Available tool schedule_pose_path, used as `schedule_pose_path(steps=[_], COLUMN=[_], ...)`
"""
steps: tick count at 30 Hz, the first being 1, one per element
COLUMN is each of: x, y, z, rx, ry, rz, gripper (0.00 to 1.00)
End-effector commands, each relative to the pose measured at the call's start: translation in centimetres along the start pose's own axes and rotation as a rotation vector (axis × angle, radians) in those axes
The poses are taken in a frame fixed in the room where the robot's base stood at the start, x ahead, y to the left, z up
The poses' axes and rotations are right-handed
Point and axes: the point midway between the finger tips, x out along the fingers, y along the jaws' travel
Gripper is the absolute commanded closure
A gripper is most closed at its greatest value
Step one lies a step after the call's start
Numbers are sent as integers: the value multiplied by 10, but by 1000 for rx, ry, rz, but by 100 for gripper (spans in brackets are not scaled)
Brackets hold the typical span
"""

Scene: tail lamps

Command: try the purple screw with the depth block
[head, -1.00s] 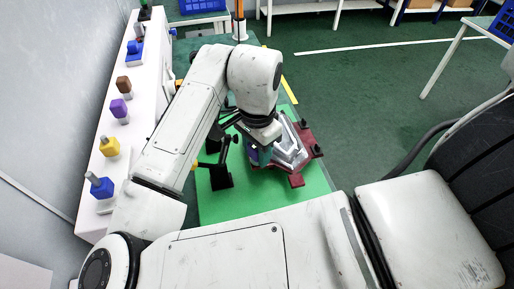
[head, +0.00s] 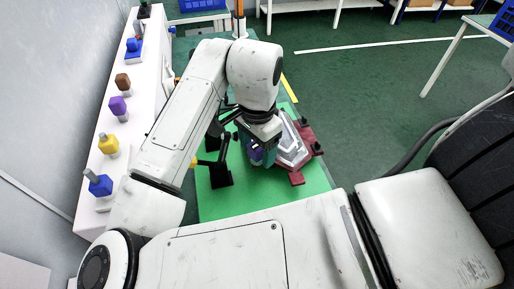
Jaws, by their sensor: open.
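My gripper (head: 263,153) is open and points down at the left edge of a grey and dark red lamp fixture (head: 298,178). A small purple patch (head: 255,152) shows beside a teal piece at the fingers; I cannot tell whether it is the purple screw, or whether the fingers touch it. The hand and wrist hide much of this spot. A purple-topped piece (head: 118,105) stands on the white shelf at the left. I cannot tell which piece is the depth block.
The fixture lies on a green mat (head: 215,207). A black stand (head: 220,178) is close to the left of my gripper. The white shelf (head: 85,217) also holds yellow (head: 108,143), brown (head: 122,81) and blue (head: 98,184) pieces. Green floor is open at the right.

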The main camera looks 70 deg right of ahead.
Motion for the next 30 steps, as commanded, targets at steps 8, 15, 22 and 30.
schedule_pose_path(steps=[8,15,22,30], x=[-55,-88,-97,-97], y=[-1,0,0,0], z=[0,0,0,0], rx=[2,1,0,0], ry=[0,-1,0,0], rz=[-4,-2,0,0], gripper=[30,30,30,30])
